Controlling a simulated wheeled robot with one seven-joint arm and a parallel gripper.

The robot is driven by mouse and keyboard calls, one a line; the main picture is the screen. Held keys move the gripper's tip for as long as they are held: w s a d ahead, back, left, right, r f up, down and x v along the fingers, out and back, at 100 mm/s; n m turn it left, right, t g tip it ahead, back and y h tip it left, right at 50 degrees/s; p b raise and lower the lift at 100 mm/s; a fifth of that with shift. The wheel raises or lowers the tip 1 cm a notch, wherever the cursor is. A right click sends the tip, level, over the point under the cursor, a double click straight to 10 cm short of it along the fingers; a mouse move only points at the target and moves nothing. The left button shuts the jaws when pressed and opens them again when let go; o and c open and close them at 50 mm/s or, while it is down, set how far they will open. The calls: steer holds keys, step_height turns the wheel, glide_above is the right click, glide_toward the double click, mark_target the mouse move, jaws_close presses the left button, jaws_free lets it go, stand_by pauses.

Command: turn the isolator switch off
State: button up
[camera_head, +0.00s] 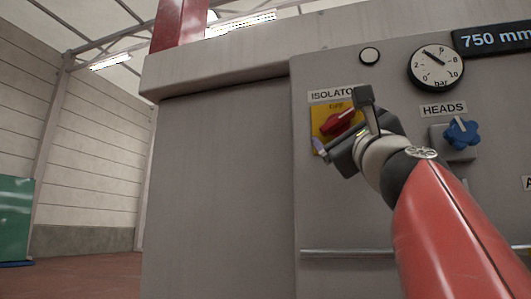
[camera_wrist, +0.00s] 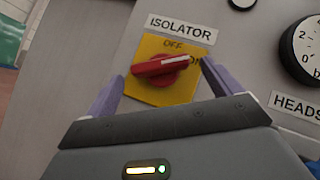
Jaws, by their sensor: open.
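The isolator switch is a red rotary handle (camera_wrist: 165,66) on a yellow plate (camera_wrist: 150,92) marked OFF at the top. In the wrist view its handle lies nearly level, tilted slightly up to the right, with a white stripe on its right half. The isolator switch also shows in the head view (camera_head: 338,122), partly hidden by my gripper. My gripper (camera_wrist: 160,85) is open, with one purple fingertip at the lower left of the handle and the other at its right. Whether the fingers touch the handle, I cannot tell.
A round pressure gauge (camera_head: 436,66) and a blue HEADS knob (camera_head: 461,133) are to the right on the same grey panel. A horizontal rail (camera_head: 345,253) runs below. The floor at the left (camera_head: 85,275) is clear.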

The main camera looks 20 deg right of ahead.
mark_target(340, 124)
steer(key=shift+p+x, duration=0.55)
steer(key=shift+x, duration=1.15)
steer(key=shift+c, duration=0.2)
steer(key=c, duration=0.9)
